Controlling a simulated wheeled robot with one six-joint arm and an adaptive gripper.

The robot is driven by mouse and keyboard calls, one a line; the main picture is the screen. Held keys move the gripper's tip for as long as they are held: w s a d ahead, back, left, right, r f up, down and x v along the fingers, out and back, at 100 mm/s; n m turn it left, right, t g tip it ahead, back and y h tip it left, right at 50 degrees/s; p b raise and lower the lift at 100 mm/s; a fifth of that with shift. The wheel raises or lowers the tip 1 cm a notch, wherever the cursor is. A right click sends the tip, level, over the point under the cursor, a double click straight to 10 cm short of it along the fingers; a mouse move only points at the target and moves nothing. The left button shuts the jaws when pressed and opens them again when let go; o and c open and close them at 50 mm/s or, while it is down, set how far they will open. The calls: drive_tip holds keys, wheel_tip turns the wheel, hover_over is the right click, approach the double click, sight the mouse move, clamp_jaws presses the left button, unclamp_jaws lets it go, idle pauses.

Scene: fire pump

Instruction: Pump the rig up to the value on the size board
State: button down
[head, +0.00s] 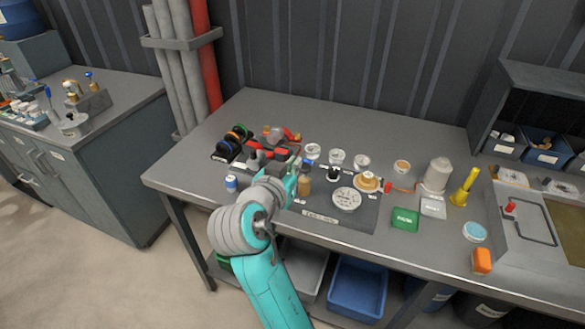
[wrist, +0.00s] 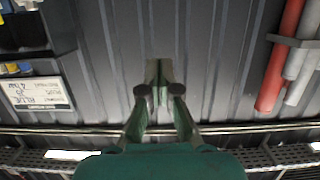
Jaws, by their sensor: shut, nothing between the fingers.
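My gripper (head: 293,178) is over the left part of the bench rig in the head view, and hides some of it. In the wrist view its fingers (wrist: 159,76) are shut and empty, pointing at the ribbed wall. The rig stands on a dark base plate (head: 358,219) with a large white round dial (head: 347,199) and a brass fitting (head: 366,182). The dial's reading is too small to tell. A white board (wrist: 38,93) with handwriting shows upside down at the left of the wrist view; its lines look like they include "4 bar", but are not certain.
A grey cylinder (head: 437,175), a yellow funnel-like tool (head: 464,187), a green box (head: 405,219) and an orange block (head: 482,261) stand on the right. Red and grey pipes (head: 203,55) run up the wall.

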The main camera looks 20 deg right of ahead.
hover_over(305, 173)
drive_tip(key=f, duration=0.2)
drive_tip(key=shift+s+a+f, duration=0.1)
drive_tip(key=shift+a+f, duration=0.1)
drive_tip(key=shift+f, duration=0.75)
drive_tip(key=shift+a+f, duration=0.15)
drive_tip(key=shift+f, duration=0.8)
drive_tip(key=shift+f, duration=0.1)
